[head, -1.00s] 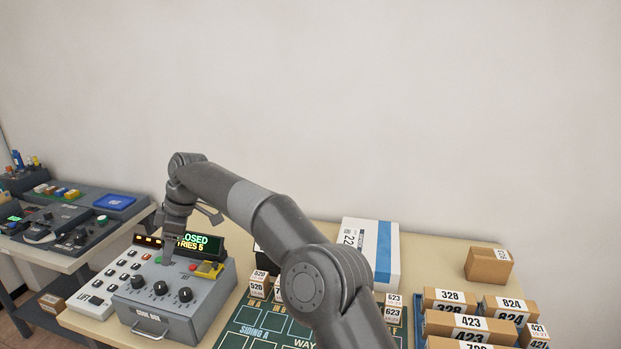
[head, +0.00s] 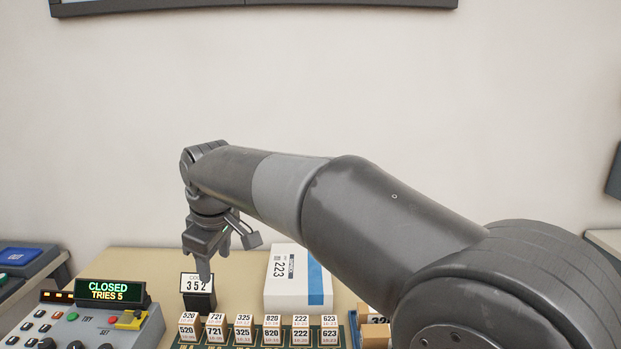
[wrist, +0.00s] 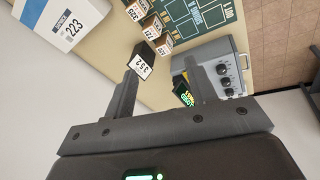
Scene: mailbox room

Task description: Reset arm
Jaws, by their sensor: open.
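My gripper (head: 203,262) hangs from the raised arm in the head view, pointing down over the back of the table, in front of the wall. It overlaps the black stand with the card 352 (head: 197,290) in that view. In the wrist view my gripper (wrist: 160,95) has its two fingers spread apart with nothing between them. The card stand (wrist: 143,59) shows there just beyond the left fingertip, and the grey code box (wrist: 222,75) beyond the right one. I see no contact with either.
The code box (head: 125,327) with its CLOSED, TRIES 5 display (head: 110,292) stands at left. A white 223 box (head: 290,282) stands right of the card stand. Several numbered blocks (head: 243,330) line the front. A dark-framed panel (head: 250,3) hangs above. Air above the table is clear.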

